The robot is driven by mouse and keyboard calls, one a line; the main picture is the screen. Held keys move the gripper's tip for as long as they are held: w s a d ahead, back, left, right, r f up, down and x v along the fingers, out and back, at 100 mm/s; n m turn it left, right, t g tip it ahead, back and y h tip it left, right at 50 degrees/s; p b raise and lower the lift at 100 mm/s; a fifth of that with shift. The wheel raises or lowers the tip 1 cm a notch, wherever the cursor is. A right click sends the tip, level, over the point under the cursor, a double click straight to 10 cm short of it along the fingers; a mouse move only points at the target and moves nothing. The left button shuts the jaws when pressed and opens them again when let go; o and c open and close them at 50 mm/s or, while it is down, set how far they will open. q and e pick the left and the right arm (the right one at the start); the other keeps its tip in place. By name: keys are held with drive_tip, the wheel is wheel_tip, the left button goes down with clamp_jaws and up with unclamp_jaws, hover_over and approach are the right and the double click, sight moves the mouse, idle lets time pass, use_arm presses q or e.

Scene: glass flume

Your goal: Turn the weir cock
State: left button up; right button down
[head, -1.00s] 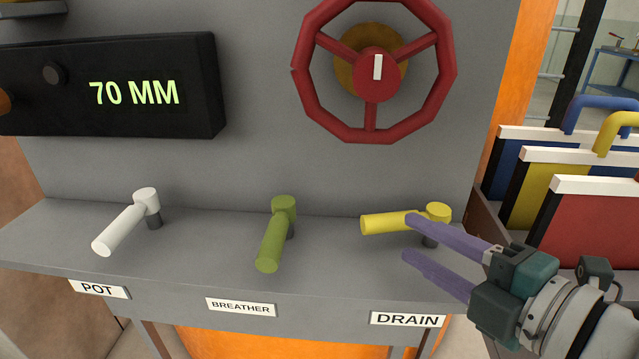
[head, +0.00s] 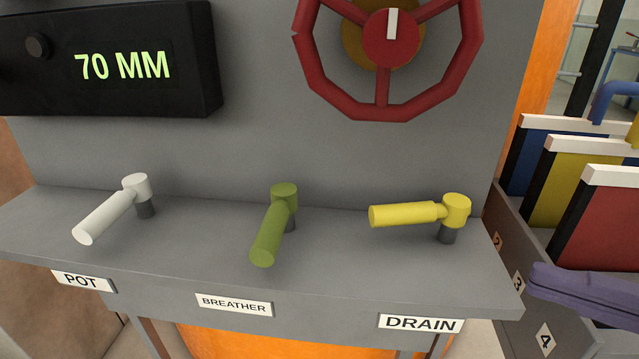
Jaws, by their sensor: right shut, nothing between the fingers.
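Three lever cocks stand on a grey shelf (head: 335,280). The white cock (head: 112,210) is above the label POT (head: 83,281) and points toward the front left. The green cock (head: 273,225) is above BREATHER (head: 234,304) and points toward the front. The yellow cock (head: 420,213) is above DRAIN (head: 420,324) and points left along the shelf. No visible label reads weir. My right gripper (head: 540,278) is at the right edge, its purple fingers together, right of the shelf and apart from the yellow cock. My left gripper is out of view.
A red handwheel (head: 384,108) is on the panel above, right of a black display (head: 120,90) reading 70 MM. At right, blue, yellow and red plates (head: 606,225) stand in a numbered rack (head: 507,262). The air over the shelf is clear.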

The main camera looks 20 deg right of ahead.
drive_tip(key=b, duration=0.2)
approach(390, 220)
drive_tip(key=a, duration=0.1)
drive_tip(key=w+a, duration=0.1)
drive_tip(key=a, duration=0.2)
drive_tip(key=shift+w+f, duration=0.1)
drive_tip(key=shift+w, duration=0.15)
drive_tip(key=shift+w+d+f+b, duration=0.15)
drive_tip(key=shift+w+d, duration=0.1)
drive_tip(key=shift+w, duration=0.35)
drive_tip(key=shift+w+d+f+b, duration=0.1)
drive_tip(key=shift+w+d, duration=0.1)
drive_tip(key=shift+w, duration=0.4)
drive_tip(key=shift+w+d+f+b, duration=0.15)
drive_tip(key=shift+w+d, duration=0.1)
drive_tip(key=shift+w, duration=0.3)
